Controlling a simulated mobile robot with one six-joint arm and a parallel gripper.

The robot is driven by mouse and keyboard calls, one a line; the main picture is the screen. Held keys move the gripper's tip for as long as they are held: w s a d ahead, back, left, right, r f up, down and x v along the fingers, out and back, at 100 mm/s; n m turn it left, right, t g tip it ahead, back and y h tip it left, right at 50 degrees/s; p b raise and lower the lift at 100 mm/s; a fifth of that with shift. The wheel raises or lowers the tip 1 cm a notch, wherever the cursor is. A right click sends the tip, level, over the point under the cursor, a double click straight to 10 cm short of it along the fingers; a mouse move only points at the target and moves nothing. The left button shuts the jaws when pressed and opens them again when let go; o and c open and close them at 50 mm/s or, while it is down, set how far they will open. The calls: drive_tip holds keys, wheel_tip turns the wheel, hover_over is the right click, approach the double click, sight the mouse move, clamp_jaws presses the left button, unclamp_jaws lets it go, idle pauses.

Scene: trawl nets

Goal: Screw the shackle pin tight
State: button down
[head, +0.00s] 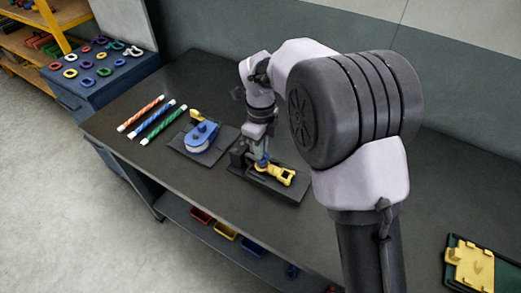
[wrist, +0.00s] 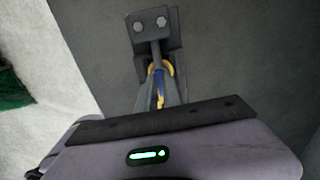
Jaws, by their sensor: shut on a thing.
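The yellow shackle (head: 283,175) lies on a dark plate (head: 290,191) on the bench. My gripper (head: 261,160) points down at the shackle's left end. It is shut on the blue shackle pin (head: 264,164). In the wrist view the pin (wrist: 160,88) shows as a blue strip between the fingers of my gripper (wrist: 158,98), and yellow curves of the shackle (wrist: 168,67) show just beyond. The fingers hide most of the pin, so I cannot tell how deep it sits in the shackle.
Striped rods (head: 156,121) lie further left. A yellow plate (head: 472,267) is at the right. The bench between is clear.

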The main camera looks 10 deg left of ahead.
drive_tip(key=shift+w+r+m, duration=0.1)
drive_tip(key=shift+r+m, duration=0.05)
drive_tip(key=shift+m, duration=0.15)
idle(0.4)
drive_tip(key=c, duration=1.5)
unclamp_jaws()
wheel_tip(320, 180, up, 17)
drive_tip(key=p, duration=0.5)
drive_tip(key=shift+r+p, duration=0.15)
drive_tip(key=shift+p, duration=0.25)
